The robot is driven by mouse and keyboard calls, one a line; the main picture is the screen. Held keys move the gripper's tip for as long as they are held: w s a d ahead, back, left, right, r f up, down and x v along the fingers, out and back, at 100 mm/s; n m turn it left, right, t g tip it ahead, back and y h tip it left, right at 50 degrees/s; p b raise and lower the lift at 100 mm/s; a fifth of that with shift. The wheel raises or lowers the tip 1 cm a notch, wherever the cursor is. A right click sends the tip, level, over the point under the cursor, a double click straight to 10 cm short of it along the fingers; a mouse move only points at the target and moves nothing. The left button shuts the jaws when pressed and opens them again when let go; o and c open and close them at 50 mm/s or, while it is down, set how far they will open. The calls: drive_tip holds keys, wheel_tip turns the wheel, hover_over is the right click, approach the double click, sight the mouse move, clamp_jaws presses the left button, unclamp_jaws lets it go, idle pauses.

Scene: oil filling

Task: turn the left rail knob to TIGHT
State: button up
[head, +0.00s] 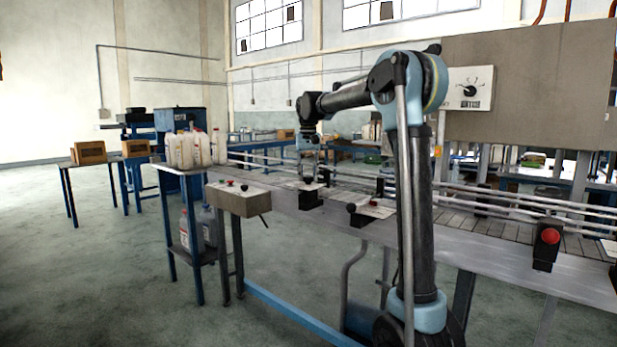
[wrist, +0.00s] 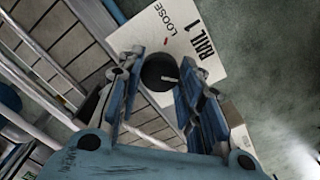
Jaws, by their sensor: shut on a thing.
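The left rail knob (wrist: 158,71) is round and black with a white pointer line, on a white plate (wrist: 207,28) marked "RAIL 1" and "LOOSE". Its pointer line lies towards the right in the wrist view. No TIGHT mark can be read; part of the plate is hidden by my fingers. My gripper (wrist: 161,82) is shut on the knob, one blue-padded finger on each side. In the head view my gripper (head: 308,158) points down over the plate at the conveyor's near edge, and the knob (head: 308,180) shows small below it.
A second black knob (head: 351,208) stands on a plate to the right. A grey box with buttons (head: 236,200) is at the left, and a red button (head: 550,236) at the right. Metal guide rails (head: 490,193) run along the conveyor. White jugs (head: 190,149) stand on a table.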

drive_tip(key=shift+w, duration=0.1)
drive_tip(key=o, duration=1.1)
drive_tip(key=shift+c, duration=0.2)
wheel_tip(320, 180, up, 12)
drive_tip(key=shift+f, duration=0.1)
